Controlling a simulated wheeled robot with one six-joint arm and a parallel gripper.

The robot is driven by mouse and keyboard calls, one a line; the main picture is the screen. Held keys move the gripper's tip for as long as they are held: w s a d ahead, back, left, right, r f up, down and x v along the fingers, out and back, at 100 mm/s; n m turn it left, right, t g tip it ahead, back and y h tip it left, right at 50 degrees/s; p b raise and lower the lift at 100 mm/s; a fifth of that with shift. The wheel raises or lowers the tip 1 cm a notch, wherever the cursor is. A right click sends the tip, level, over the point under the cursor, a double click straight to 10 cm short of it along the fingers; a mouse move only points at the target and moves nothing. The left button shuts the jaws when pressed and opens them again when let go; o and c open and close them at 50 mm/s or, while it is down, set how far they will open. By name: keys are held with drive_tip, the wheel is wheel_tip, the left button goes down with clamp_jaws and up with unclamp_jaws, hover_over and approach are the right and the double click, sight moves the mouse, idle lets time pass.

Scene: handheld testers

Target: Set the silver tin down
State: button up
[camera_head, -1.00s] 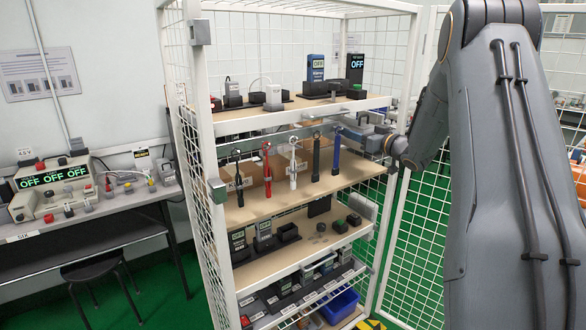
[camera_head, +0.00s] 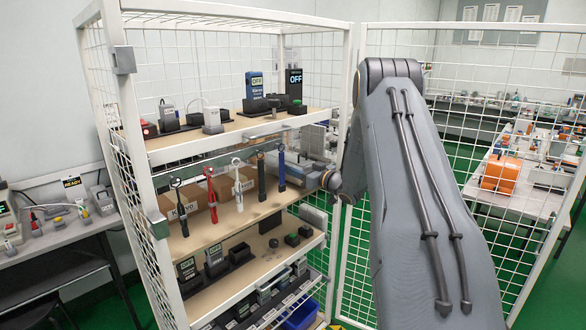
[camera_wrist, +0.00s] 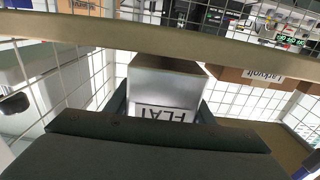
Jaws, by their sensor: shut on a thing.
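The silver tin (camera_wrist: 165,82) is between the fingers of my gripper (camera_wrist: 162,100) in the wrist view. It is a boxy, shiny metal tin with a white label reading "FLAT", upside down in this view. My gripper is shut on it. In the head view my wrist (camera_head: 328,180) reaches into the right side of the caged shelf at the level of the middle board (camera_head: 215,228). My arm covers part of that side, and I cannot clearly make out the tin there. I cannot tell whether the tin touches a board.
Hanging tools (camera_head: 238,185) in several colours are in front of cardboard boxes (camera_head: 190,212) on the middle board. A pale board edge (camera_wrist: 150,42) crosses the wrist view close to the tin. Testers (camera_head: 254,90) stand on the upper board. Wire mesh surrounds the shelf.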

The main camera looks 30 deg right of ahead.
drive_tip(key=shift+f, duration=0.5)
drive_tip(key=shift+f, duration=0.1)
drive_tip(key=o, duration=1.7)
drive_tip(key=shift+f, duration=0.1)
drive_tip(key=shift+s+d, duration=0.1)
drive_tip(key=shift+s, duration=0.1)
drive_tip(key=b+v, duration=0.3)
drive_tip(key=v, duration=0.8)
drive_tip(key=shift+s, duration=0.3)
